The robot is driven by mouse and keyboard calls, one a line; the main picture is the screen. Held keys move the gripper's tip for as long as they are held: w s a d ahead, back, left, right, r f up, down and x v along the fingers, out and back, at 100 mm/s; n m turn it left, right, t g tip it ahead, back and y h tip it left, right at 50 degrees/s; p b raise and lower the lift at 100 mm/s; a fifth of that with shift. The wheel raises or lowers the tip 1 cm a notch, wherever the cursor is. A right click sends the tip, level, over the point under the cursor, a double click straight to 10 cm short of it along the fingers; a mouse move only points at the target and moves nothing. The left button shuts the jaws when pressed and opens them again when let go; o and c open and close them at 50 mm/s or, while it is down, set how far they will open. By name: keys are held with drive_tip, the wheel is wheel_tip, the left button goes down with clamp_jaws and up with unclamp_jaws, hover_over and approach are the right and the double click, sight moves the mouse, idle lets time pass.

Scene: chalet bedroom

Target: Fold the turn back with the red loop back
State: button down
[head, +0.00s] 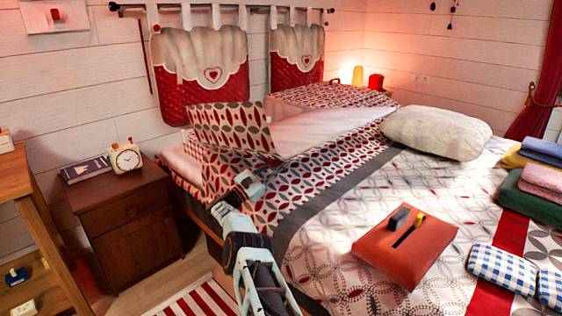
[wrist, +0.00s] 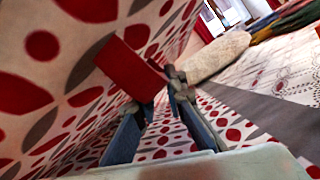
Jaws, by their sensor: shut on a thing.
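The turn back (head: 229,122) is a red, grey and white patterned flap on the near left side of the bed. It stands tilted up, partly lifted off the bedding. Its patterned face fills the left of the wrist view (wrist: 50,80). The red loop (wrist: 128,68) is a wide red band at the flap's edge. My gripper (wrist: 172,88) is shut on the red loop, and in the head view my gripper (head: 250,184) is just below the raised flap. The loop cannot be made out in the head view.
A white pillow (head: 436,132) lies on the bed's far side. An orange cushion (head: 405,246) with two small items lies on the bed at right. A nightstand (head: 130,215) with a clock (head: 126,157) stands left of the bed. A wooden shelf (head: 30,220) is at far left.

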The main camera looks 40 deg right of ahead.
idle(0.3)
drive_tip(key=c, duration=2)
unclamp_jaws()
drive_tip(key=shift+o, duration=0.2)
drive_tip(key=v, duration=1.2)
drive_tip(key=shift+a, duration=0.1)
drive_tip(key=w+r+b+v, duration=0.1)
drive_tip(key=w+b+v, duration=0.1)
drive_tip(key=v, duration=1)
drive_tip(key=shift+a+r+b, duration=0.15)
drive_tip(key=shift+a+b, duration=0.1)
drive_tip(key=shift+b, duration=0.6)
